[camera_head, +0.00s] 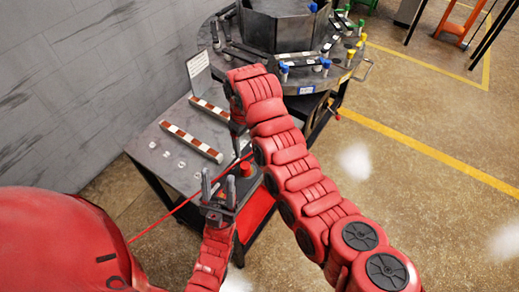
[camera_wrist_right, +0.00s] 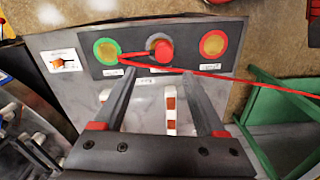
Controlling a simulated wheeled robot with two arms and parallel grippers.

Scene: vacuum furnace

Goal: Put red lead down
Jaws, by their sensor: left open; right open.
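The red lead (camera_head: 170,212) shows in the head view as a thin taut line running from the lower left up to the table. In the right wrist view the red lead (camera_wrist_right: 250,73) runs in from the right, bends near the green-ringed socket (camera_wrist_right: 107,50) and reaches a red plug-like piece (camera_wrist_right: 163,50) at the middle, grey-ringed socket. My right gripper (camera_wrist_right: 155,76) is open and empty, its fingertips just short of the dark socket panel (camera_wrist_right: 188,71). My left gripper (camera_head: 219,184) is open, fingers pointing up, beside the table's near edge; its camera is not shown.
The grey table (camera_head: 165,160) carries two striped bars (camera_head: 190,142) and a white card (camera_head: 198,72). A round metal furnace station (camera_head: 300,70) with coloured knobs stands behind it. A green frame (camera_wrist_right: 265,100) is at the right of the wrist view. The floor at right is open.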

